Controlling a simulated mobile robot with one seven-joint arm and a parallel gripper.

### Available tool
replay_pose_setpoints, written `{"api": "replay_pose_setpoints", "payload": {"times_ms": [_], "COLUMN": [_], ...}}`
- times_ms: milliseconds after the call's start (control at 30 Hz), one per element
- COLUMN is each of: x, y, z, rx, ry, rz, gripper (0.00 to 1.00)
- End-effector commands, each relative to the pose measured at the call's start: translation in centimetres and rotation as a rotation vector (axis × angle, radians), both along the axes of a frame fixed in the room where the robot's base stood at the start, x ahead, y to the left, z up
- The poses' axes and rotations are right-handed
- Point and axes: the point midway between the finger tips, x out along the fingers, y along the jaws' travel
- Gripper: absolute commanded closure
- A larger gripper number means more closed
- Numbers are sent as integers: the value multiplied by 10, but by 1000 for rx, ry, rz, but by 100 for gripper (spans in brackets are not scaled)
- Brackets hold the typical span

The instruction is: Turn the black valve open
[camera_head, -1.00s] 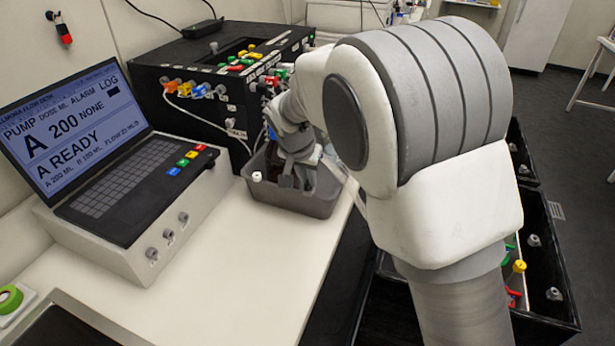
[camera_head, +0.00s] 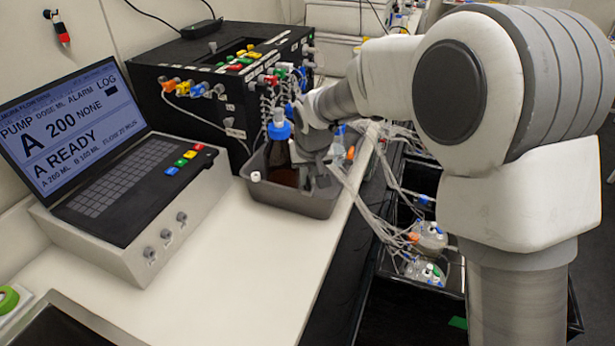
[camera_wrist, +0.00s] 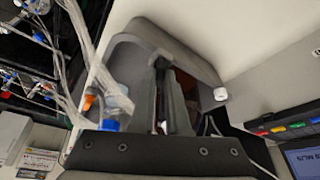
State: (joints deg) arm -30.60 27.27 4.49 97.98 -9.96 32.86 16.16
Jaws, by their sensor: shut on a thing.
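My gripper (camera_wrist: 163,72) points down over the grey tray (camera_wrist: 207,52) in the wrist view. Its fingers are closed together on a small dark piece, which looks like the black valve (camera_wrist: 163,62); blur and the fingers hide most of it. In the head view my gripper (camera_head: 316,178) is at the right part of the same tray (camera_head: 290,200), beside a brown bottle with a blue cap (camera_head: 279,130). The valve cannot be made out there.
A black box with coloured valves (camera_head: 235,75) stands behind the tray. A laptop-like pump console (camera_head: 130,190) is at left. Clear tubes (camera_head: 365,200) hang over the bench edge to vessels (camera_head: 430,237) in a black crate.

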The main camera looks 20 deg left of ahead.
Motion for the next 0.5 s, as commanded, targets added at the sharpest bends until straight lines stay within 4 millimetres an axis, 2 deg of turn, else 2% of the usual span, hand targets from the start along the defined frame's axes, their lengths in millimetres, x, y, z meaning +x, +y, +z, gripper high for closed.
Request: {"api": "replay_pose_setpoints", "payload": {"times_ms": [500], "x": [3], "y": [-4], "z": [2], "rx": [3], "ry": [3], "rz": [485], "gripper": [100]}}
